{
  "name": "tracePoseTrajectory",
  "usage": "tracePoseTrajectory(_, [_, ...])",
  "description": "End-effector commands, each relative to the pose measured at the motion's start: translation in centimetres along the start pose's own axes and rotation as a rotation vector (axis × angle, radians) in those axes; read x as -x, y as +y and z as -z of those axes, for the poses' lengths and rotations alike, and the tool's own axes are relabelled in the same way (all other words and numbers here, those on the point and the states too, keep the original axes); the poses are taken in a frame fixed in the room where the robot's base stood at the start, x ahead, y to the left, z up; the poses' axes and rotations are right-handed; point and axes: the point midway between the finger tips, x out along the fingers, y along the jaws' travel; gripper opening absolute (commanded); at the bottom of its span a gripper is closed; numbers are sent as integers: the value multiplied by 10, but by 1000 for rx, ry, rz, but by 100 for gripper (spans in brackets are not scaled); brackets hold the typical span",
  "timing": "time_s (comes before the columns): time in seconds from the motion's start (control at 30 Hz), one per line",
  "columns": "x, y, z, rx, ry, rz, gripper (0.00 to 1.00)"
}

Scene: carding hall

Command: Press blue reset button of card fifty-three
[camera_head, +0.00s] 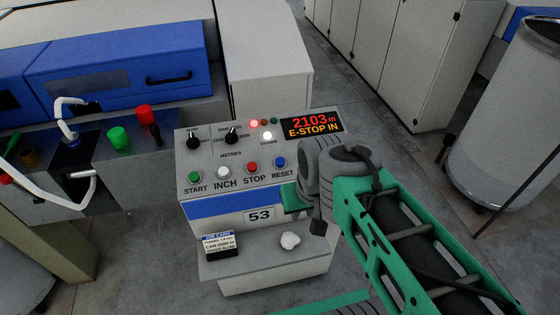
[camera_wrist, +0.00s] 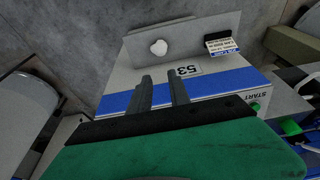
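The blue RESET button (camera_head: 280,162) is at the right end of the button row on the console marked 53 (camera_head: 260,216). Green START (camera_head: 194,177), white INCH (camera_head: 223,171) and red STOP (camera_head: 252,167) are left of it. My gripper shows in the head view by its green body (camera_head: 293,196), just below and right of RESET; its fingertips are hidden there. In the wrist view my gripper (camera_wrist: 160,74) has two dark fingers apart with nothing between them, before the console's blue band (camera_wrist: 210,92) and 53 label. The wrist view hides RESET behind the gripper.
The display (camera_head: 311,124) reads 2103 m, E-STOP IN. A red lamp (camera_head: 254,124) and white lamp (camera_head: 267,135) glow. A job card (camera_head: 218,244) and white lump (camera_head: 290,240) lie on the lower shelf. Red and green knobs (camera_head: 118,138) stand left; a grey can (camera_head: 508,120) stands right.

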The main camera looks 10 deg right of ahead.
Motion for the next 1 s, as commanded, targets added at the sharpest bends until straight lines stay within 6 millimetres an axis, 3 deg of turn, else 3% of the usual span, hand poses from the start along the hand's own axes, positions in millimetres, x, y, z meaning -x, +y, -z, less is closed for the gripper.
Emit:
tracePoseTrajectory(0.27, [0,0,0,0,0,0,0])
tracePoseTrajectory(1.0, [0,0,0,0,0,0,0])
